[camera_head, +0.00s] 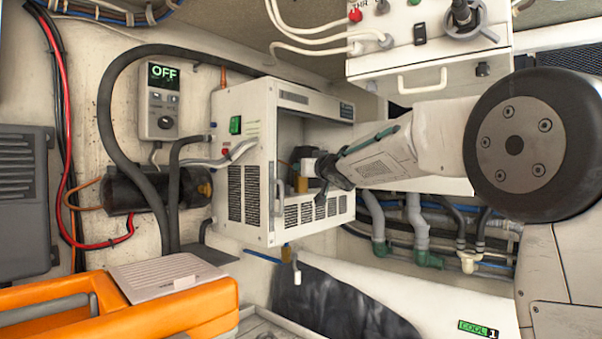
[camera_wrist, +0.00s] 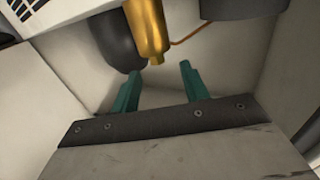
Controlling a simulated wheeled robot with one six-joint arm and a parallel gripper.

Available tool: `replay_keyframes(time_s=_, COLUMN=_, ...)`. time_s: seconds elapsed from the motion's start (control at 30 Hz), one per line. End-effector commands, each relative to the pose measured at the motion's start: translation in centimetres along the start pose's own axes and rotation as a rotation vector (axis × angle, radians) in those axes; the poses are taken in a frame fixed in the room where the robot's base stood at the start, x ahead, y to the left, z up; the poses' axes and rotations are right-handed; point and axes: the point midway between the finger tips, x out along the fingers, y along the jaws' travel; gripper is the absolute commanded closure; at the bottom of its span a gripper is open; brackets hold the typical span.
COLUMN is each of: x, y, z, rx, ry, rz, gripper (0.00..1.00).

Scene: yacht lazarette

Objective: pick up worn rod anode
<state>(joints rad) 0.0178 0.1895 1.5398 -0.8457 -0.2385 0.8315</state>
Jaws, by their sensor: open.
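My gripper (camera_head: 322,180) reaches into the open bay of a white cabinet (camera_head: 257,165). Its two green fingers show apart in the wrist view (camera_wrist: 158,78), with nothing between them. A brass-coloured cylinder with a narrow stepped end (camera_wrist: 147,30) hangs just beyond the fingertips and does not touch them. A brass-coloured part also shows in the bay in the head view (camera_head: 301,184), partly behind my gripper. I cannot tell for sure whether the worn rod anode is this brass piece or part of it.
A dark rounded cylinder (camera_wrist: 118,42) stands beside the brass piece, with a thin orange wire near it. Pale bay walls are close around the fingers. An orange case (camera_head: 140,305) lies at lower left. Hoses and pipes (camera_head: 415,225) run below and right of the cabinet.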

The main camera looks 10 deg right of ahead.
Motion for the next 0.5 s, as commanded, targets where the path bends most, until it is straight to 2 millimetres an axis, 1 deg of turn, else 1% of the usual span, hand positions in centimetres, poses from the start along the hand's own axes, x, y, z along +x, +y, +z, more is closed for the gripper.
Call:
replay_keyframes(time_s=0.17, x=2.2, y=0.1, z=0.1, rx=0.0, ry=-0.001, rz=0.001, gripper=0.55)
replay_keyframes(time_s=0.3, x=4.4, y=0.3, z=0.2, rx=-0.001, ry=-0.002, rz=0.002, gripper=0.55)
replay_keyframes(time_s=0.4, x=5.4, y=0.3, z=0.2, rx=0.0, ry=-0.002, rz=0.002, gripper=0.55)
replay_keyframes(time_s=0.5, x=5.7, y=0.3, z=0.1, rx=-0.001, ry=0.0, rz=0.002, gripper=0.55)
